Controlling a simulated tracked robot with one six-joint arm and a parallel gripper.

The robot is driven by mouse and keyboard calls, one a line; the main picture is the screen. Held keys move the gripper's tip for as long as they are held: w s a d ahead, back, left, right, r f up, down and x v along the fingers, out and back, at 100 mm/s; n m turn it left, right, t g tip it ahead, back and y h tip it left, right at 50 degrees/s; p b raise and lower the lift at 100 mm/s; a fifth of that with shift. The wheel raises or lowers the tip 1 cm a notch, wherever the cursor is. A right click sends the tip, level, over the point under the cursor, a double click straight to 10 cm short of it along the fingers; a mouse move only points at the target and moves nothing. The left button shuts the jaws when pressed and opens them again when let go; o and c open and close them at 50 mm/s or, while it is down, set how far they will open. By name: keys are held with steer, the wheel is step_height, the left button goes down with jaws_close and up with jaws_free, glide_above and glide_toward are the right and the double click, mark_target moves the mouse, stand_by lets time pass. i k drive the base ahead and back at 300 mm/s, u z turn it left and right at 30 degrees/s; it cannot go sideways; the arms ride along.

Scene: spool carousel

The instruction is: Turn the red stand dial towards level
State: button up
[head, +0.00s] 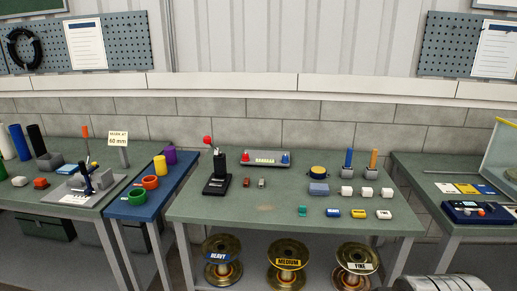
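A black stand (217,177) stands upright at the left back of the middle table. A small red knob or dial (208,140) sits at its top, to the upper left of the post, on a thin arm that looks tilted. The knob is too small here to read its exact angle. My gripper is not in this view, and nothing touches the stand.
The middle table (270,208) also holds a grey labelled tray (265,158) with red and blue cones, a yellow-topped round pot (318,172) and several small blocks. A blue table (122,207) with coloured cups adjoins left. The table's front middle is clear.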

mark_target(244, 156)
steer(key=u, duration=0.05)
steer(key=i, duration=1.35)
steer(key=u, duration=1.05)
steer(key=i, duration=0.8)
steer(key=u, duration=0.6)
